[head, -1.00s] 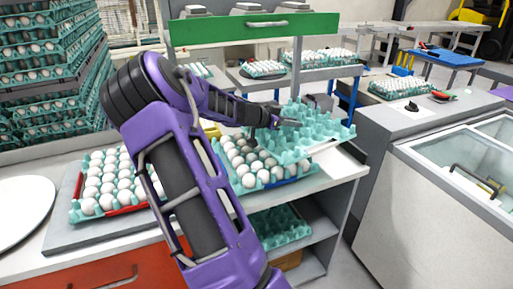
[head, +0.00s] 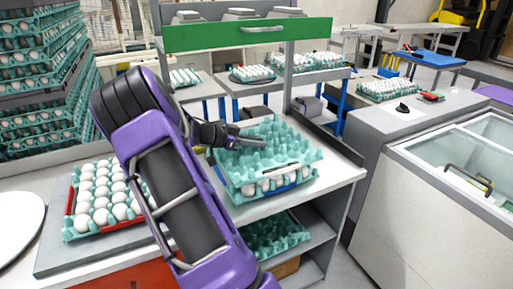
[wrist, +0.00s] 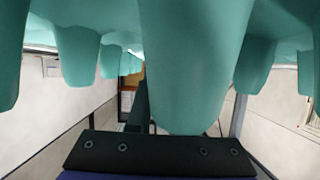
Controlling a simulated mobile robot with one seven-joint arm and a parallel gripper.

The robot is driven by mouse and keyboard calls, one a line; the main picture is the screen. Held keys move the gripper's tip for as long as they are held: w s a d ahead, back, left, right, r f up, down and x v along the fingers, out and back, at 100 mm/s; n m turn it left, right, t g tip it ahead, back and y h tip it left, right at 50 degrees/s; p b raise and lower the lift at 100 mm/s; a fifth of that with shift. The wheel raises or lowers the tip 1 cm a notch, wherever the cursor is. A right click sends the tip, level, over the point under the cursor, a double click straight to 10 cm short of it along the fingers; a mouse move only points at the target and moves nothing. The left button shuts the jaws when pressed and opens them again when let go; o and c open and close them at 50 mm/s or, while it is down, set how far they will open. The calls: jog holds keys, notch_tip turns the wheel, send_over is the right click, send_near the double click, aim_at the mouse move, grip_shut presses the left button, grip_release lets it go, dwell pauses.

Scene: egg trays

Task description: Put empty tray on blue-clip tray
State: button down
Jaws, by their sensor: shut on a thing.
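My gripper (head: 256,141) is shut on the left side of the empty teal tray (head: 285,148). The empty tray lies roughly level over the blue-clip tray (head: 248,191), covering most of its eggs. Only a front row of white eggs and part of the blue clip (head: 303,177) show below it. The two trays look very close; I cannot tell whether they are fully in contact. In the wrist view, the teal cups of the empty tray (wrist: 190,60) fill the upper part, close to the camera; the fingertips are hidden there.
A red-clip tray of eggs (head: 68,224) sits on the counter to the left. Another teal tray (head: 275,240) is on the shelf below. A white chest freezer (head: 420,200) is at right.

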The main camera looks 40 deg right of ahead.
notch_tip(320, 180, down, 2)
jog(key=c, duration=0.8)
grip_release()
notch_tip(320, 180, up, 5)
send_over(224, 162)
jog(key=shift+s+f, duration=0.15)
